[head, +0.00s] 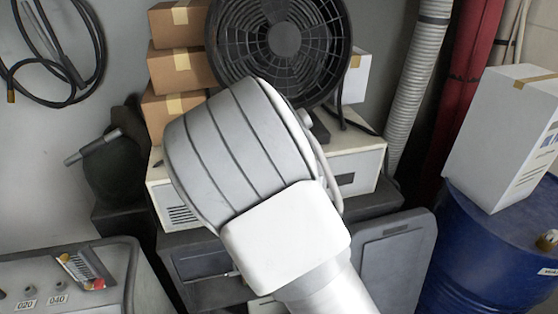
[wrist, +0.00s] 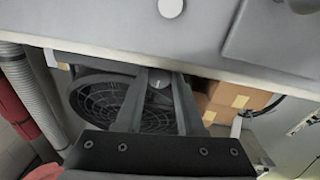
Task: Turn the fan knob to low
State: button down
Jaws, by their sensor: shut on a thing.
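The black fan (head: 285,38) stands on a white box-shaped unit, with its round grille facing the head camera. In the wrist view the scene appears upside down, and the fan (wrist: 90,103) shows behind my fingers. The dark fingers of my gripper (wrist: 161,75) are close around a small grey round part, apparently the fan knob (wrist: 158,82), near the base of the fan. The gripper is shut on it. Its marks and setting are too small to read. In the head view my arm hides the gripper and knob.
Cardboard boxes (head: 180,66) are stacked left of the fan. A ribbed duct (head: 416,75) and red column stand to the right. A blue drum (head: 475,262) carries a white carton (head: 498,140). The white unit (head: 358,165) lies behind my arm.

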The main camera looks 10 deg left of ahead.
jog(key=m+b, duration=0.3)
jog(key=b, duration=0.1)
dwell(0.4)
jog(key=c, duration=0.8)
grip_release()
